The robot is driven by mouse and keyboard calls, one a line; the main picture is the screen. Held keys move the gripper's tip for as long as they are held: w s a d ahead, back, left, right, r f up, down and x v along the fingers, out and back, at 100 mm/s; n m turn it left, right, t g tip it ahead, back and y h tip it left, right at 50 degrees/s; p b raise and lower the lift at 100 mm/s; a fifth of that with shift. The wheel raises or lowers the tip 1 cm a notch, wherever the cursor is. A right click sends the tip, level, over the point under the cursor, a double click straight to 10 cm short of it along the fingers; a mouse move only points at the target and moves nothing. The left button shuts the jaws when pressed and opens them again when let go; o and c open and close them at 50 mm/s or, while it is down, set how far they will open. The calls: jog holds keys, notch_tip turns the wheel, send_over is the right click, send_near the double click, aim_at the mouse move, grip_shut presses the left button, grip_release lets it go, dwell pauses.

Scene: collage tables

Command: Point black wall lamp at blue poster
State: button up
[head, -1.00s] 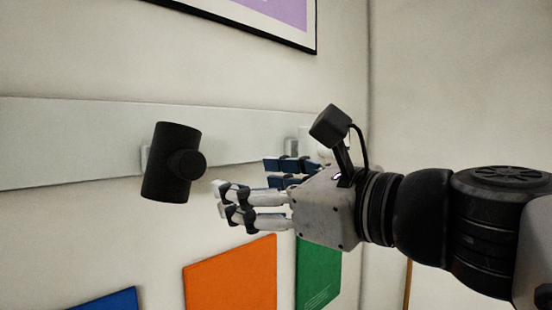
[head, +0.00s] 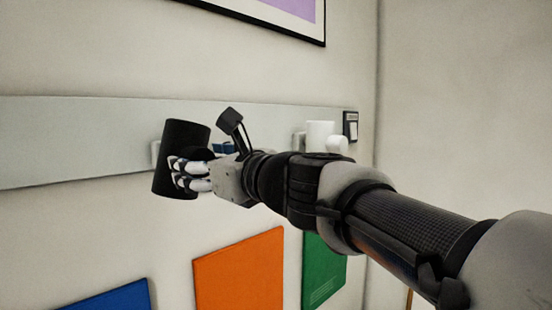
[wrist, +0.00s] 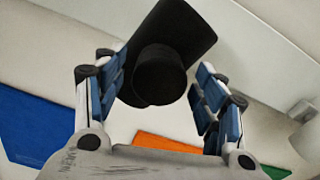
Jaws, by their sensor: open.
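The black wall lamp (head: 180,137) is a dark cylinder mounted on the pale wall strip, slightly tilted, with a round knob on its side. My gripper (head: 178,174) is open at the lamp in the head view, its fingers overlapping the lamp's right side. In the wrist view, the lamp's knob (wrist: 160,75) lies between the spread fingers of my gripper (wrist: 162,92); I cannot tell whether they touch it. The blue poster (head: 112,297) is below the lamp to the lower left, partly cut off by the frame. It also shows in the wrist view (wrist: 32,125).
An orange poster (head: 238,272) and a green poster (head: 325,272) hang to the right of the blue one. A white wall lamp (head: 320,134) and a switch (head: 351,126) sit on the strip's (head: 70,140) right. A framed purple picture (head: 285,12) hangs above.

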jog(key=shift+w+a, duration=0.3)
jog(key=shift+a, duration=0.15)
jog(key=shift+c, duration=0.5)
jog(key=c, duration=1.4)
jog(key=shift+m+p, duration=0.45)
jog(key=shift+m, duration=0.45)
jog(key=o, duration=1.5)
jog(key=shift+d, duration=0.1)
